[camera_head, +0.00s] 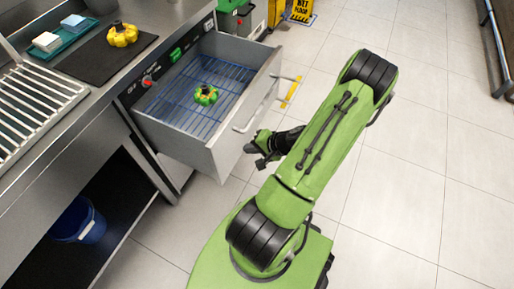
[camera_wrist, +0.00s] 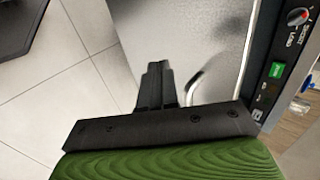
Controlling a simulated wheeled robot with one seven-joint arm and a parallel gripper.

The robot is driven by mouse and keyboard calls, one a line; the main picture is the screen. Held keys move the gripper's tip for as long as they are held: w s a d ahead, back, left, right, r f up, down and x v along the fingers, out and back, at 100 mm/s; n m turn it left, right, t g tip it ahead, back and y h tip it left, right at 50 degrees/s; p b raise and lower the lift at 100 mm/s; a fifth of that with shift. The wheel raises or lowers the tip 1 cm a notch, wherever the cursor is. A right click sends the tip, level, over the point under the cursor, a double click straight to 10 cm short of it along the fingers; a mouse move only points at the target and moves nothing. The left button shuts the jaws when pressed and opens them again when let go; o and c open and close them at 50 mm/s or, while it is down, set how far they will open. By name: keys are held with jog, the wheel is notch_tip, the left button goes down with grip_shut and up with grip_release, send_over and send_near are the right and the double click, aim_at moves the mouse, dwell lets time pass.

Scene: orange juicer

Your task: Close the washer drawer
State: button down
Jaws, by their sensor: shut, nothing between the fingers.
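The washer drawer (camera_head: 208,157) is pulled out from under the steel counter, with its grey front facing the floor space at the right. A blue wire rack (camera_head: 190,112) lines it, and a green and yellow knobbed part (camera_head: 205,94) lies on the rack. A bar handle (camera_head: 250,118) is on the drawer front. My gripper (camera_head: 262,160) is in front of the drawer front, low and near its handle. In the wrist view my gripper (camera_wrist: 157,72) is shut and empty, pointing at the grey drawer front (camera_wrist: 180,35). I cannot tell whether the fingertips touch it.
The control panel with a green display (camera_wrist: 277,70) is beside the drawer. A yellow part (camera_head: 122,34) lies on a black mat on the counter, near a teal tray (camera_head: 62,38). A blue bucket (camera_head: 80,222) stands on the lower shelf. The tiled floor (camera_head: 420,130) at the right is clear.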

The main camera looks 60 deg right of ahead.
aim_at(228, 145)
jog(key=w, duration=0.1)
jog(key=w+f, duration=0.1)
jog(key=w, duration=0.1)
jog(key=w+f+b, duration=0.1)
jog(key=w, duration=0.1)
jog(key=shift+w+a, duration=0.25)
jog(key=shift+w, duration=0.3)
jog(key=shift+w, duration=0.1)
